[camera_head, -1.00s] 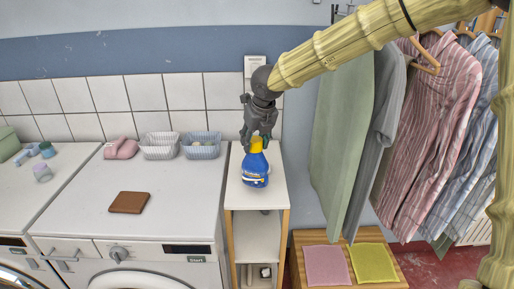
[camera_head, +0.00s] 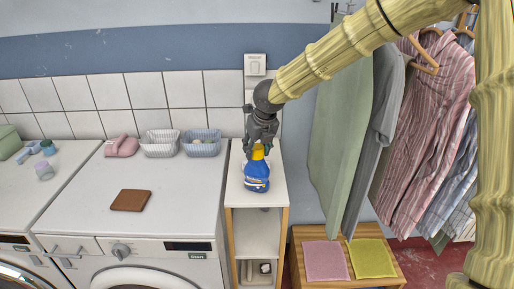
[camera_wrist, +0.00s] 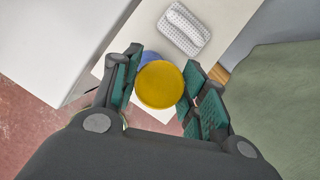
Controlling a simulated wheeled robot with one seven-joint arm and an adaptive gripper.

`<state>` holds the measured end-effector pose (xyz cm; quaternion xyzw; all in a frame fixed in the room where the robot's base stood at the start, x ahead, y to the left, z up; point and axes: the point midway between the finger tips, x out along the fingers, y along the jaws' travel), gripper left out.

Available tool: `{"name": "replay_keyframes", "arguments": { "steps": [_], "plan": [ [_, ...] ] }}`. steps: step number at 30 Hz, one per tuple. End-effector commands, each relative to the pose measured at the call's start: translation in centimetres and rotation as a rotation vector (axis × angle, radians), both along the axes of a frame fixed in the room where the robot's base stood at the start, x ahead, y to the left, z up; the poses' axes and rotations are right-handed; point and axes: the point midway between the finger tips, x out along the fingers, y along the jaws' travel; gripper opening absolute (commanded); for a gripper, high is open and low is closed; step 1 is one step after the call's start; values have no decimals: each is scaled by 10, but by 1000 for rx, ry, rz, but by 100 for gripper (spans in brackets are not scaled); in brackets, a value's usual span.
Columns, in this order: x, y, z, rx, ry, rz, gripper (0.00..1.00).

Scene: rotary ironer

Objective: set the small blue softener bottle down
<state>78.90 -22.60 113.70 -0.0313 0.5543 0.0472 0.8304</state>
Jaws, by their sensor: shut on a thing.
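The small blue softener bottle (camera_head: 256,178) has a yellow cap and a printed label. In the head view it is upright at the white top of the narrow shelf unit (camera_head: 272,186); I cannot tell whether its base touches the top. My gripper (camera_head: 258,144) is above it, shut on the bottle at its yellow cap. In the wrist view the round yellow cap (camera_wrist: 160,85) sits between the two green-padded fingers, with a little of the blue body showing behind it. The bottle's base is hidden in the wrist view.
A white patterned object (camera_wrist: 184,29) lies on the shelf top in the wrist view. Left stands a washing machine (camera_head: 85,205) with a brown block (camera_head: 131,200) and two baskets (camera_head: 200,143). Hanging clothes (camera_head: 345,130) are right, above a wooden bench (camera_head: 378,284) with pink and yellow cloths.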

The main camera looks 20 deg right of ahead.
Motion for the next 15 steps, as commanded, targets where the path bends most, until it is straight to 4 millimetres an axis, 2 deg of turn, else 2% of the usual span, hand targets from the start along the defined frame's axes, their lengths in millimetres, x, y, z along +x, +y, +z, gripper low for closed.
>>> {"name": "replay_keyframes", "arguments": {
  "steps": [1,2,5,15],
  "plan": [
    [0,0,-1,0,-1,0,0],
    [0,0,-2,0,0,0,47],
    [0,0,-1,0,1,0,65],
    [0,0,0,0,0,0,65]
  ]
}}
